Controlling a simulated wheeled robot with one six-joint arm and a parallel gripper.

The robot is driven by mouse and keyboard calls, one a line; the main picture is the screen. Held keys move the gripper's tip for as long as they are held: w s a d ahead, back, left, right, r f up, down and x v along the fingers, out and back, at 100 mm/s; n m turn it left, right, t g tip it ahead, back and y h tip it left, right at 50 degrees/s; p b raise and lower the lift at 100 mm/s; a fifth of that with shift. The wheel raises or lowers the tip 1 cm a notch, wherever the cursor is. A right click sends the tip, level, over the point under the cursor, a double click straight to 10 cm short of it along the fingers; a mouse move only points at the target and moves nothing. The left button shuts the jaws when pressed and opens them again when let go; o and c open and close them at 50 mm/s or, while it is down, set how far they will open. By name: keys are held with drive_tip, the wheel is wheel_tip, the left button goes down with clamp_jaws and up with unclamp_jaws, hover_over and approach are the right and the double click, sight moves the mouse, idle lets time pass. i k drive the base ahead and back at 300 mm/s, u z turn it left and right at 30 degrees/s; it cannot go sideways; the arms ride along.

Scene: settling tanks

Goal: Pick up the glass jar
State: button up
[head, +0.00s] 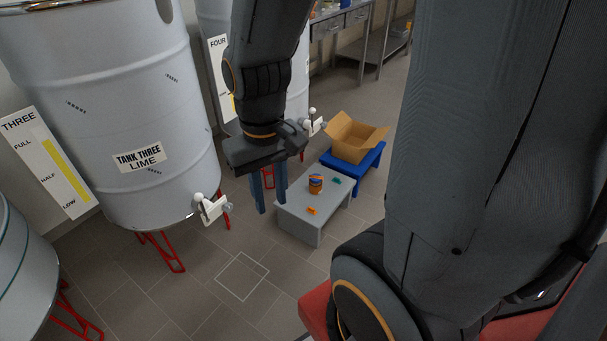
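A small orange jar-like container with a dark blue band (316,184) stands upright on a low grey table (299,226). It may be the glass jar, but it is too small to tell whether it is glass. My gripper (272,210) hangs pointing down, to the left of the container in the picture and apart from it. Its two blue-grey fingers are spread with a gap between them, and nothing shows in the gap.
A small orange item (311,211) and a flat teal item (335,181) lie on the grey table. Behind it, an open cardboard box (352,143) sits on a blue stand (371,166). Tank Three (110,100) stands left, with a protruding tap (213,208). Floor in front is clear.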

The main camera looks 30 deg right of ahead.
sight(314, 188)
drive_tip(key=z, duration=0.3)
drive_tip(key=i, duration=0.4)
drive_tip(key=z, duration=0.7)
drive_tip(key=i, duration=0.8)
drive_tip(key=z, duration=0.05)
